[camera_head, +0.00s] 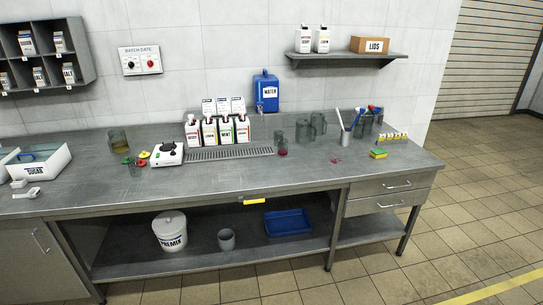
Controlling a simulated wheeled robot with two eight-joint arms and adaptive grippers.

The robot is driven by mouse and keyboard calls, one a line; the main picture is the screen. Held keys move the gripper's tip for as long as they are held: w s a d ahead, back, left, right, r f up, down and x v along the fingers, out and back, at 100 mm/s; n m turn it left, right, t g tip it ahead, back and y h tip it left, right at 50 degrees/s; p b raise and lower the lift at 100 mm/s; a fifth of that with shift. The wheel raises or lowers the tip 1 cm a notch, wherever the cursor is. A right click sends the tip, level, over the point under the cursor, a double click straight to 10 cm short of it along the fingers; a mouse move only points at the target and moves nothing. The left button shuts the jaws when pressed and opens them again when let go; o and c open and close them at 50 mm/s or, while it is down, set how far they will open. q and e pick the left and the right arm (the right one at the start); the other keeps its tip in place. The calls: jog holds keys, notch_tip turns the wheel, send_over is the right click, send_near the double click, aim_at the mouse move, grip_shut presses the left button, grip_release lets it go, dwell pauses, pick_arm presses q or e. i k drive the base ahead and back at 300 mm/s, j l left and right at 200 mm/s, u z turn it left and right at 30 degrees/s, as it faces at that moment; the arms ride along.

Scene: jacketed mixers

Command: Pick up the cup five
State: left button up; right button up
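No label reading five can be made out on any cup, so I cannot tell which is cup five. Several clear grey cups or jugs stand on the steel bench (330,172). A larger jug (118,141) with some yellowish content is at the left. A small cup (134,169) stands in front of it. A small cup with red content (282,149) is right of the dispensers. A cup (302,131) and a jug (318,124) stand near the wall behind it. Neither of my grippers is in view.
A utensil holder (345,137), small yellow-labelled items (393,136) and a sponge (378,153) are right. A sugar tub (38,167) is left. The front-middle bench top is clear.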

aim_at(283, 144)
jog(key=i+j+z, duration=0.15)
jog(key=i, duration=0.15)
jog(key=i+l, duration=0.15)
jog(key=i, duration=0.3)
jog(key=i+l, duration=0.15)
jog(key=i, duration=0.25)
jog(key=i+l, duration=0.15)
jog(key=i, duration=0.3)
jog(key=i+l, duration=0.15)
jog(key=i, duration=0.3)
